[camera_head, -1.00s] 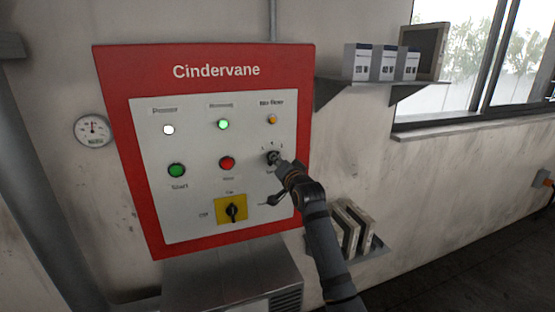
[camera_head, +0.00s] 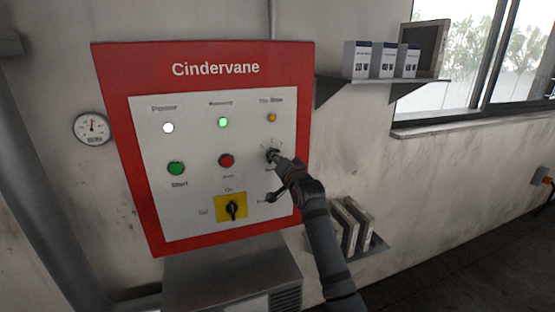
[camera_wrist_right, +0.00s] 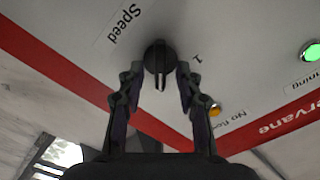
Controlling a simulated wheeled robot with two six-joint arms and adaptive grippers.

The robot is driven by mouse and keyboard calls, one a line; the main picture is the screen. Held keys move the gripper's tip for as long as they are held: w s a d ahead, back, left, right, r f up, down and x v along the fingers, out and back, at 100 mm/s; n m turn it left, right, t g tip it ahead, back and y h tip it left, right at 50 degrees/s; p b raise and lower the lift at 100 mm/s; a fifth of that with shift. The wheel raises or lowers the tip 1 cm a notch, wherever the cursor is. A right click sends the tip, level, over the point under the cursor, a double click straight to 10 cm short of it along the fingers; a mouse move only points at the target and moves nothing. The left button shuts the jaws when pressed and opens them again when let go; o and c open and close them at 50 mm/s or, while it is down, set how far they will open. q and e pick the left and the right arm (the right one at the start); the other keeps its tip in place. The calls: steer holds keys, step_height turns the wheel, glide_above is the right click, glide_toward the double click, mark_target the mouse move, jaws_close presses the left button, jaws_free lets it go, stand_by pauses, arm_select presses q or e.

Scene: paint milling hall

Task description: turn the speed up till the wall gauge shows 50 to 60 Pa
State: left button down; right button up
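The black speed knob (camera_head: 272,155) is at the right of the red-framed Cindervane panel (camera_head: 222,250). The round white wall gauge (camera_head: 92,128) hangs left of the panel. Its needle points roughly upward, but the figures are too small to read. My left gripper is out of view.
The white power lamp (camera_head: 168,128) and green running lamp (camera_head: 223,122) are bright; the no-flow lamp (camera_head: 271,118) is amber. Green start (camera_head: 176,168) and red (camera_head: 227,160) buttons and a black rotary switch (camera_head: 232,210) sit nearby. A shelf (camera_head: 345,88) holds boxes.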

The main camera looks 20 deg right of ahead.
steer(key=s, duration=1.2)
steer(key=shift+d, duration=0.2)
